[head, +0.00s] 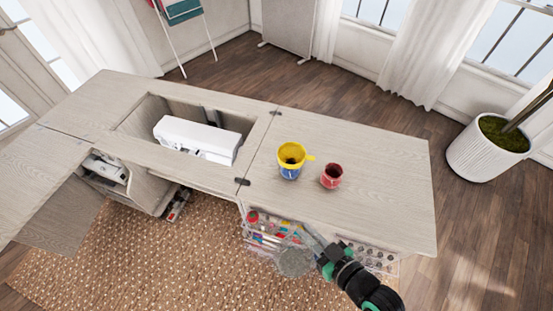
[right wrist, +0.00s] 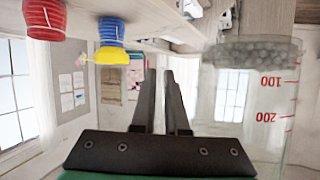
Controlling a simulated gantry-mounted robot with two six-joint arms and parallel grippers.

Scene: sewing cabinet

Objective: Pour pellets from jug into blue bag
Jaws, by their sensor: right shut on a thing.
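The blue bag (head: 290,173) stands on the cabinet top with a yellow funnel (head: 292,155) in its mouth. Both also show upside down in the right wrist view, the blue bag (right wrist: 111,31) and the funnel (right wrist: 112,56). The clear jug (head: 296,262) is in front of the cabinet's front edge, toward me from the bag. Its red scale and grey pellets (right wrist: 262,52) show in the right wrist view; the pellets lie at its base, so it looks about upright. My right gripper (head: 318,250) is shut on the jug, apparently at its handle; the fingers (right wrist: 166,78) are close together. My left gripper is out of view.
A red bag (head: 331,178) stands just right of the blue bag. A white sewing machine (head: 197,138) sits in the well to the left. Clear drawers (head: 262,232) with sewing supplies are under the top, behind the jug. The top's right part is clear.

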